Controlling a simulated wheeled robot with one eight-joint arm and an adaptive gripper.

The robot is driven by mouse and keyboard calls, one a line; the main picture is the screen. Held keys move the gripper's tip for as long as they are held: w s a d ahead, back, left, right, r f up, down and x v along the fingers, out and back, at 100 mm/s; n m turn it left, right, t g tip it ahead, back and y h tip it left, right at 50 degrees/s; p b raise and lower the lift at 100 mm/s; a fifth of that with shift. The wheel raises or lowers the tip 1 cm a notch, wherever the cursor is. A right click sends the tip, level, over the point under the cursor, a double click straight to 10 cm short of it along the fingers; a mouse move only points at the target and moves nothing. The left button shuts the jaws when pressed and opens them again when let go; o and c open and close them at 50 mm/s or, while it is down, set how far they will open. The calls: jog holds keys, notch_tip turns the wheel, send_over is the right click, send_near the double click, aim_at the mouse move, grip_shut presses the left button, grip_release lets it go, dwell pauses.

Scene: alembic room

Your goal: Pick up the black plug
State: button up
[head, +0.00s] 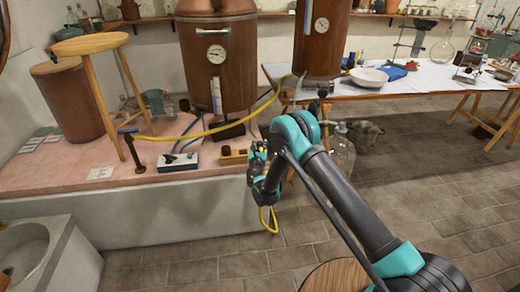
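I cannot single out the black plug with certainty. A small dark, stubby piece (227,151) stands at the left end of a yellowish wooden block (237,157) near the platform's front edge; it is too small to identify. My gripper (257,156) is beside the block's right end, at the platform's front right corner. Its fingers are small and partly hidden by my own wrist, so I cannot see whether they are open, shut or holding anything.
A copper still (217,70) and a wooden stool (90,43) stand behind. A glass jar (341,150) is on the floor, right of my gripper.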

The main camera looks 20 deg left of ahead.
grip_shut()
jog(key=shift+r, duration=0.15)
